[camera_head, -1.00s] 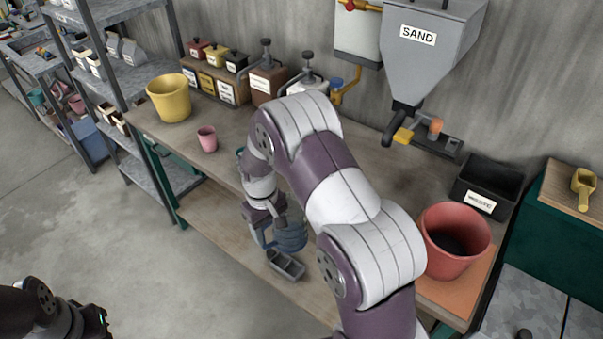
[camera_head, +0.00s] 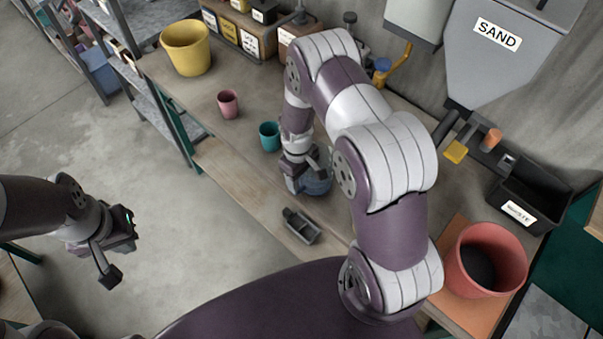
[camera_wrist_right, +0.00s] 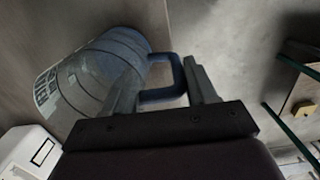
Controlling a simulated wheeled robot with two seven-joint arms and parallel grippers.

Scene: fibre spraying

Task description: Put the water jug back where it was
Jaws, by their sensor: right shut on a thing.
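The water jug (camera_head: 318,183) is a bluish clear vessel, partly hidden behind my right gripper in the head view. My right gripper (camera_head: 303,178) is shut on its blue handle. In the right wrist view the jug (camera_wrist_right: 95,75) lies left of the fingers, and its handle (camera_wrist_right: 170,90) passes between them.
A teal cup (camera_head: 269,137) and a pink cup (camera_head: 228,104) stand left of the jug. A yellow bucket (camera_head: 186,48) is at the far left. A red pot (camera_head: 485,262) and a black bin (camera_head: 530,195) are at the right. The sand hopper (camera_head: 500,70) hangs behind.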

